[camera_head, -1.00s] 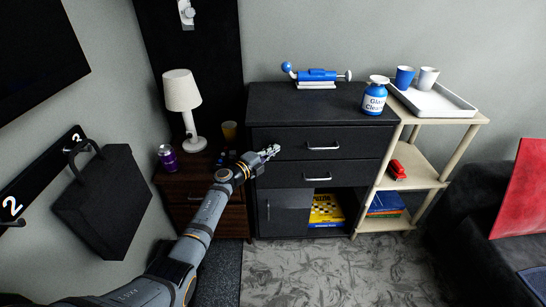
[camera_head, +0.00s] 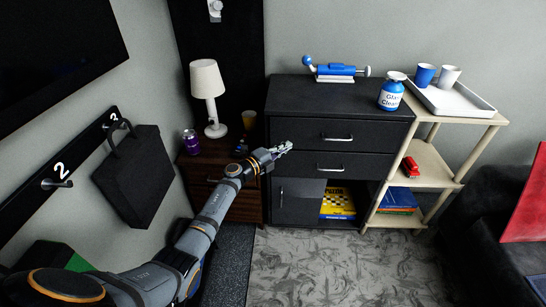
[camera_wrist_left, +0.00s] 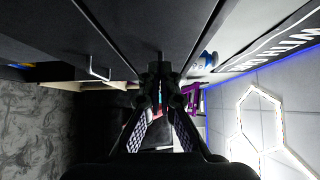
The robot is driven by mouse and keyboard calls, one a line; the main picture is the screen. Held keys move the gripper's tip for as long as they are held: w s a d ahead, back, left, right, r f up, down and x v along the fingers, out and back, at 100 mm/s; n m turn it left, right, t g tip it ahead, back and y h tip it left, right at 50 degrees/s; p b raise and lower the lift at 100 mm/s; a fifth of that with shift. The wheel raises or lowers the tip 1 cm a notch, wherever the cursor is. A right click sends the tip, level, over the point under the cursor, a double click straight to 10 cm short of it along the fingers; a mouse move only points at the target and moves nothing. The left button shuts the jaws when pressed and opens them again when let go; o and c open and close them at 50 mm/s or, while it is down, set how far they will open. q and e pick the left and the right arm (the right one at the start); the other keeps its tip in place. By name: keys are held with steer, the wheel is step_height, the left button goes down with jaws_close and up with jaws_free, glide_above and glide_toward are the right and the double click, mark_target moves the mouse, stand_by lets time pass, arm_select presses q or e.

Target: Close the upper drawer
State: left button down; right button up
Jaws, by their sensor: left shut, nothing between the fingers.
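The upper drawer (camera_head: 299,131) is the top front of a dark cabinet, with a silver bar handle (camera_head: 337,139). Its front looks nearly flush with the cabinet; I cannot tell whether a small gap remains. My left gripper (camera_head: 286,148) is shut and empty, at the left part of the drawer fronts, near the line between upper and lower drawers. In the left wrist view the shut fingers (camera_wrist_left: 160,88) point along the dark panels, with a handle (camera_wrist_left: 97,71) to their left. Contact with the front is unclear. My right gripper is not in view.
A lower drawer (camera_head: 300,164) and an open compartment with a yellow box (camera_head: 338,201) lie below. A glass cleaner bottle (camera_head: 391,92) and a blue device (camera_head: 336,70) stand on top. A nightstand (camera_head: 194,169) with a lamp (camera_head: 208,82) is left, a wooden shelf (camera_head: 433,162) right.

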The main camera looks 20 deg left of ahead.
arm_select(q)
steer(key=v, duration=0.7)
steer(key=s+a+f+n+y, duration=0.2)
steer(key=a+f+n+y, duration=0.15)
steer(key=f, duration=0.45)
steer(key=s+a+f+n+y, duration=0.25)
steer(key=f+n, duration=0.25)
steer(key=f, duration=0.3)
steer(key=s+a+f+n+g+y, duration=0.3)
steer(key=s+f+n+g, duration=0.5)
steer(key=s+f, duration=1.3)
steer(key=s+d+f+n+g, duration=0.2)
steer(key=s+f, duration=0.3)
steer(key=s, duration=0.3)
steer(key=s+d+f+n+g, duration=0.2)
steer(key=s+f, duration=0.2)
steer(key=s, duration=0.5)
steer(key=s+d+f+n+g, duration=0.25)
steer(key=s+f, duration=0.25)
steer(key=s, duration=0.3)
steer(key=s+r+p, duration=0.4)
steer(key=r+p, duration=1)
steer(key=p, duration=0.1)
steer(key=shift+a+p, duration=0.2)
steer(key=shift+p, duration=0.2)
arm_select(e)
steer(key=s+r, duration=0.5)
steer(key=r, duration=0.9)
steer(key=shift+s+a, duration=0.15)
